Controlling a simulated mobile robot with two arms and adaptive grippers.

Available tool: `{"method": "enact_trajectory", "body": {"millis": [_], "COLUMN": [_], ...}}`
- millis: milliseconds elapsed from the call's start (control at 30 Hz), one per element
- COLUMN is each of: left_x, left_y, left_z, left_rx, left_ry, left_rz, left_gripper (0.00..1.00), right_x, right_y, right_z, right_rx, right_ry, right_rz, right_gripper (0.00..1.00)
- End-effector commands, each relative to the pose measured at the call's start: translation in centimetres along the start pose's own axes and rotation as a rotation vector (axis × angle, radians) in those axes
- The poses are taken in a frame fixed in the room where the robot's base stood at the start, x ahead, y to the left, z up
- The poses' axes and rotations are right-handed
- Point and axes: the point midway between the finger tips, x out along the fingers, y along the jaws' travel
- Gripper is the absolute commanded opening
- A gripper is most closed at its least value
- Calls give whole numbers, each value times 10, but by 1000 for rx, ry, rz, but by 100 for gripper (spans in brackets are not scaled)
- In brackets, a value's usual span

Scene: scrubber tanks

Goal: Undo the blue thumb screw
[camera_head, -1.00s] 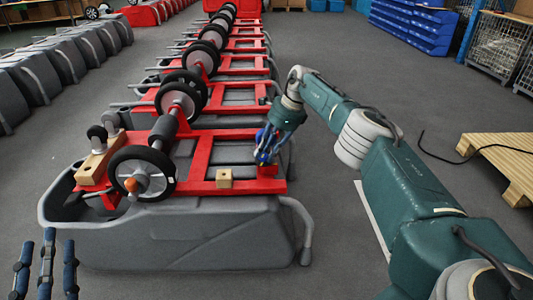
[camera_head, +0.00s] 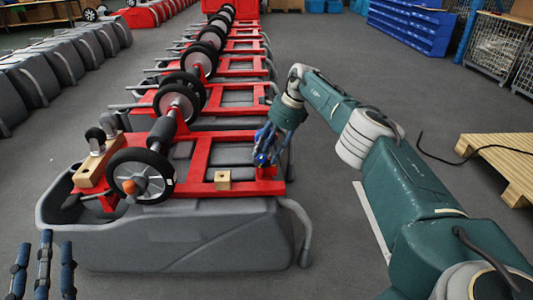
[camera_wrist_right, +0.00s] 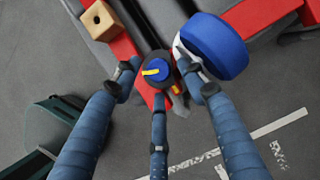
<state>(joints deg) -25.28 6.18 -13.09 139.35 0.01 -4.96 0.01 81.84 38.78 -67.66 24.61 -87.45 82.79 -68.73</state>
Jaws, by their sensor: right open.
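The blue thumb screw (camera_wrist_right: 157,68) has a yellow mark on its top and sits in a dark round collar by a red frame bar in the right wrist view. My right gripper (camera_wrist_right: 158,90) is open, its three blue fingers spread around the screw; I cannot tell whether any finger touches it.
A larger blue round part (camera_wrist_right: 212,46) lies close to the right fingers. A wooden block (camera_head: 222,179) sits on the frame. The nearest grey tank (camera_head: 180,245) has wheels above it, with similar units behind.

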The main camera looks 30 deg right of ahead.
Motion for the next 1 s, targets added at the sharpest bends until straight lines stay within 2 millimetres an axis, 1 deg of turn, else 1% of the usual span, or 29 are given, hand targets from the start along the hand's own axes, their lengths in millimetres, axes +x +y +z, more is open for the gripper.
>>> {"method": "enact_trajectory", "body": {"millis": [33, 200, 300, 433, 600, 1000], "left_x": [0, 0, 0, 0, 0, 0], "left_y": [0, 0, 0, 0, 0, 0], "left_z": [0, 0, 0, 0, 0, 0], "left_rx": [0, 0, 0, 0, 0, 0], "left_ry": [0, 0, 0, 0, 0, 0], "left_rz": [0, 0, 0, 0, 0, 0], "left_gripper": [40, 40, 40, 40, 40, 40], "right_x": [-9, -37, -50, -63, -69, -69], "right_y": [-1, -1, -1, -1, -1, 0], "right_z": [-1, -2, -2, -3, -4, -3], "right_rx": [1, 2, 2, 4, 4, 4], "right_ry": [-1, 0, 1, 2, 4, 3], "right_rz": [-3, -4, -3, -3, -1, -1], "right_gripper": [43, 43, 43, 43, 43, 43]}}
